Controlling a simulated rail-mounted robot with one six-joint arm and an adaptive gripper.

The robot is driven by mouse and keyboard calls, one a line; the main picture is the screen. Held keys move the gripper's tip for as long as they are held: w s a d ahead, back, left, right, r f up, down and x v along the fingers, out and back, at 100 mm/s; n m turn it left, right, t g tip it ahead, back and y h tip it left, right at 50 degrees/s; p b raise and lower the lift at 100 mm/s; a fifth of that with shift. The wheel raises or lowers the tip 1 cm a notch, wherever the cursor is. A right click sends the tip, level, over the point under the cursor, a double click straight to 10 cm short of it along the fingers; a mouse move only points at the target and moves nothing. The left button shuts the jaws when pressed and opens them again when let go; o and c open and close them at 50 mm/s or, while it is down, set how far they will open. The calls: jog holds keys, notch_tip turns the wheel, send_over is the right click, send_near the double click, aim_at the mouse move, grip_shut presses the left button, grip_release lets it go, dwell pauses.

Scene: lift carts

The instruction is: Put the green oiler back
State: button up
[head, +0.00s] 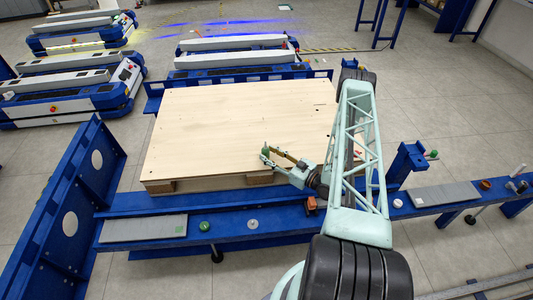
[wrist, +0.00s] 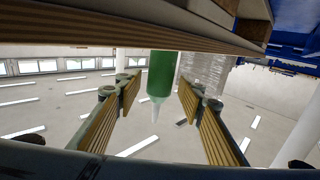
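The green oiler (head: 265,151) is on the wooden pallet top (head: 225,120), near its front edge, in the head view; it is small there. In the wrist view, which looks upside down, the oiler (wrist: 161,75) shows a green body and a pale pointed nozzle. Its base end is hidden by the wooden edge. My gripper (head: 270,155) is low over the pallet's front part. In the wrist view, my gripper (wrist: 158,92) is open, one finger on each side of the oiler, with a visible gap on both sides.
A blue rail in front of the pallet carries a grey mat (head: 143,229), a green round item (head: 204,226), a white round item (head: 253,224) and an orange block (head: 311,203). A second grey mat (head: 443,194) lies right, beside small items. A blue upright frame (head: 65,215) stands left.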

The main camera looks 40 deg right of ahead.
jog(key=s+d+p, duration=0.1)
jog(key=s, duration=0.8)
jog(key=shift+s+d+p, duration=0.3)
jog(key=shift+s+d, duration=0.05)
dwell(0.9)
